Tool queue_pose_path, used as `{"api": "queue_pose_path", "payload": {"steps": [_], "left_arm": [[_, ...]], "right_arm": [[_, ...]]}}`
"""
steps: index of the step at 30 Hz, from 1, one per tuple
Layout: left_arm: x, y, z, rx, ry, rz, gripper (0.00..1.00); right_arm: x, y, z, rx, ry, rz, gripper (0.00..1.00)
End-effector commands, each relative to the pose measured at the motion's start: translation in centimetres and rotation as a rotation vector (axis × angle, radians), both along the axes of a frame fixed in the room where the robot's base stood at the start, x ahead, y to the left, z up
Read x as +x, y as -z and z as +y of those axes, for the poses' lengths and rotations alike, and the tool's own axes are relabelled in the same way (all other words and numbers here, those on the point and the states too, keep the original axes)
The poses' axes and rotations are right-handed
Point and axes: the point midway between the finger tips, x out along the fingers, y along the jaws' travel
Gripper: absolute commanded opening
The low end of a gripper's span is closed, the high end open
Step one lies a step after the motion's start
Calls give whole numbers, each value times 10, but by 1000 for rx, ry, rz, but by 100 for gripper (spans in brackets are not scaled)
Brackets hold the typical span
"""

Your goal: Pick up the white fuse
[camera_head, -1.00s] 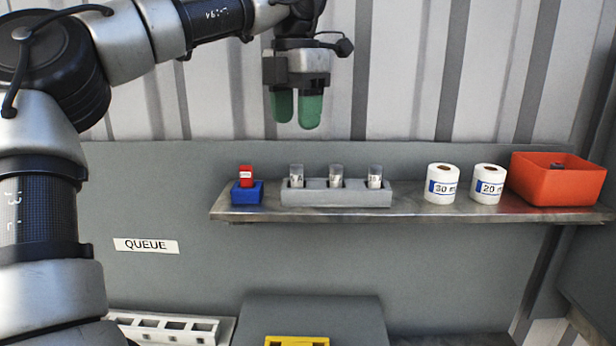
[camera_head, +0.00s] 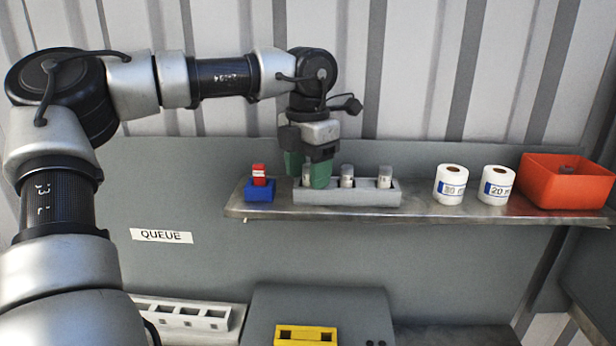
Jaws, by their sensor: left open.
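Three pale whitish cylindrical fuses stand upright in a grey rack (camera_head: 350,196) on the metal shelf. The leftmost fuse (camera_head: 307,174) is partly hidden by my left gripper (camera_head: 307,172). The middle fuse (camera_head: 347,175) and the right fuse (camera_head: 385,176) show clearly. My left gripper points down with its green fingers open, one on each side of the leftmost fuse in the picture. I cannot tell whether the fingers touch it. My right gripper is not in view.
A red fuse (camera_head: 259,173) stands in a blue holder (camera_head: 259,191) close to the left of the rack. Two white labelled rolls (camera_head: 451,186) and an orange bin (camera_head: 566,188) stand to the right. Below are a white slotted rack (camera_head: 180,314) and a yellow holder (camera_head: 305,335).

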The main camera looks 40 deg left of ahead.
Motion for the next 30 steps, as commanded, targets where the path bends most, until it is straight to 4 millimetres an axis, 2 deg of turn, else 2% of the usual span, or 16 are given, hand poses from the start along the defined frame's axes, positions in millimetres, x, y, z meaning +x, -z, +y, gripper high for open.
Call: {"api": "queue_pose_path", "payload": {"steps": [2,12,23,30], "left_arm": [[0,0,0,0,0,0,50],[0,-1,0,0,0,0,0],[1,-5,0,3,0,-2,0],[1,-35,0,5,-2,-5,0]], "right_arm": [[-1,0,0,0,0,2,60],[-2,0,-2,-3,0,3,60],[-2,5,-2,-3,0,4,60],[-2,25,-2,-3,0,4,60]]}}
